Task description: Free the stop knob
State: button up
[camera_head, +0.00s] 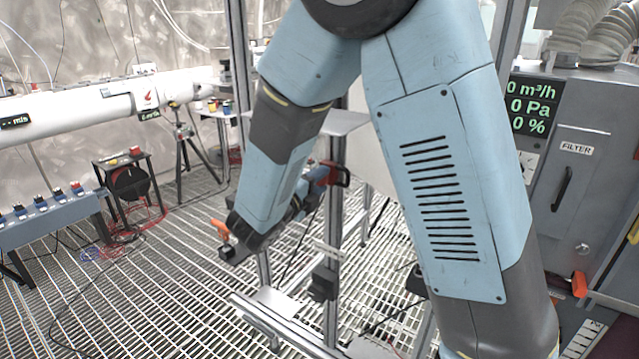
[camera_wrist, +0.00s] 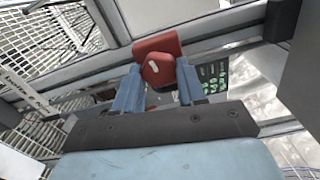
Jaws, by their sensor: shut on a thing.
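The stop knob is a red knob (camera_wrist: 158,69) with a pale mark on its face, in front of a squarish red plate (camera_wrist: 157,46) in the wrist view. My gripper (camera_wrist: 157,76) has its two blue fingers on either side of the knob and is shut on it. The exact finger contact is hard to see. In the head view my gripper (camera_head: 319,176) reaches the red part (camera_head: 342,174) at a metal post, below the bend of my arm. My arm and fingers hide much of the knob there.
A metal post frame (camera_head: 333,235) stands on the grating floor (camera_head: 150,290). A blue bench (camera_head: 45,217) and a black cable reel (camera_head: 130,185) stand at left. A grey filter cabinet (camera_head: 577,185) stands at right. A white pipe (camera_head: 90,105) runs along the left.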

jog(key=shift+a, duration=0.2)
jog(key=o, duration=1.1)
jog(key=shift+d, duration=0.1)
jog(key=shift+c, duration=0.2)
jog(key=v, duration=1.3)
jog(key=shift+s+a, duration=0.25)
jog(key=shift+s, duration=0.05)
jog(key=shift+f, duration=0.1)
